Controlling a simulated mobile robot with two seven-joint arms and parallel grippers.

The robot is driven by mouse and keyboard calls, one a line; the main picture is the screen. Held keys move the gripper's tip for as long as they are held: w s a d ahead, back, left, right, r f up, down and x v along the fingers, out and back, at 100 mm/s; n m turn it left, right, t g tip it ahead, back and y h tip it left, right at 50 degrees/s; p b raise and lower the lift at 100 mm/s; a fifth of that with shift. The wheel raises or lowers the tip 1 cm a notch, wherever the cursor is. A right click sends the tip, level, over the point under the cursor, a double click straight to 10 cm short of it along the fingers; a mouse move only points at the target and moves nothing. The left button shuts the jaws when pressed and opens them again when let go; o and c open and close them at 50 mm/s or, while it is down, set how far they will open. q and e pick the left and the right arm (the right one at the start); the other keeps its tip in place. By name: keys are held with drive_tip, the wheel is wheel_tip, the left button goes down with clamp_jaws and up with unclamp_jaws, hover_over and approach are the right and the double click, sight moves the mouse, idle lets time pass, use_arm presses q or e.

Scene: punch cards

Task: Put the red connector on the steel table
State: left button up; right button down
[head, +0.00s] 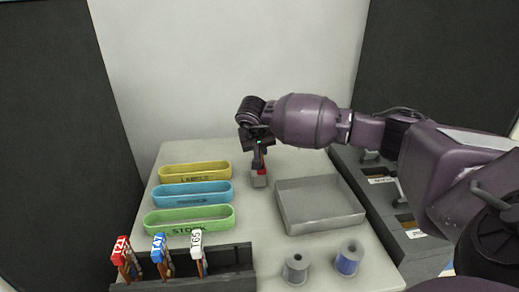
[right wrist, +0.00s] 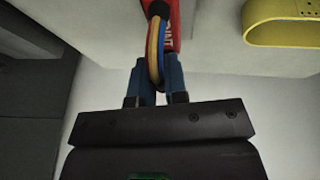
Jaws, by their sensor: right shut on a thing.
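My right gripper (head: 258,150) points down over the far part of the pale table (head: 291,161). Its two blue fingers (right wrist: 156,85) are shut on the red connector (right wrist: 173,28), at its loop of yellow and blue wires. The connector carries white lettering, partly cut off by the picture edge. In the head view it is a small red and grey piece (head: 259,180) below the fingers, left of the grey tray. I cannot tell whether it touches the table. My left gripper is not in view.
Yellow (head: 195,171), blue (head: 193,194) and green (head: 190,218) trays lie left. The empty grey tray (head: 319,205) is right. In front are a dark rack (head: 215,284) with red, blue and white tagged pieces, and two spools (head: 296,267). A dark unit (head: 388,205) adjoins the table's right edge.

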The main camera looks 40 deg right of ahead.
drive_tip(key=shift+f, duration=0.15)
drive_tip(key=c, duration=1.1)
unclamp_jaws()
drive_tip(key=shift+c, duration=0.2)
drive_tip(key=shift+r, duration=0.45)
drive_tip(key=p+v, duration=0.2)
drive_tip(key=v, duration=0.9)
drive_tip(key=shift+r, duration=0.2)
drive_tip(key=shift+s+a, duration=0.1)
